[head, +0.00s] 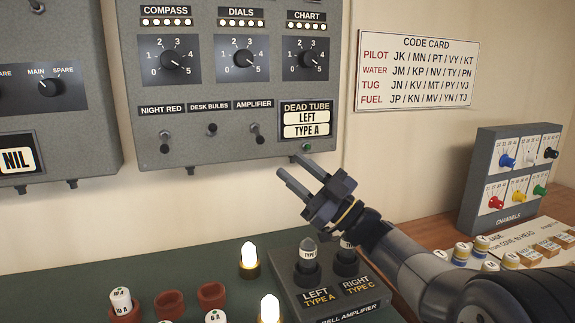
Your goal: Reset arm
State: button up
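My gripper (294,178) is in the middle of the head view, at the end of my arm, which reaches in from the lower right. Its two fingers are spread apart with nothing between them. The fingers point up and left, toward the lower edge of the grey wall panel (225,95). Whether the fingertips touch the panel cannot be told. Below the gripper is the bell amplifier box (325,290) with sockets labelled left type A and right type C. A tube (308,250) stands in the left socket. The gripper partly covers the right socket's tube.
Two lit bulbs (249,257) stand left of the amplifier. Red cups (170,304) and white-capped tubes (121,301) are at the lower left. A channels box (510,170) with coloured knobs stands at the right, near several capped tubes (462,252). A code card (417,70) hangs on the wall.

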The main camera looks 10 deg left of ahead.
aim_at(258, 134)
jog(key=shift+a+r, duration=0.1)
jog(key=p+x, duration=0.2)
jog(key=x, duration=0.5)
jog(key=shift+r+m, duration=0.3)
jog(key=shift+f, duration=0.25)
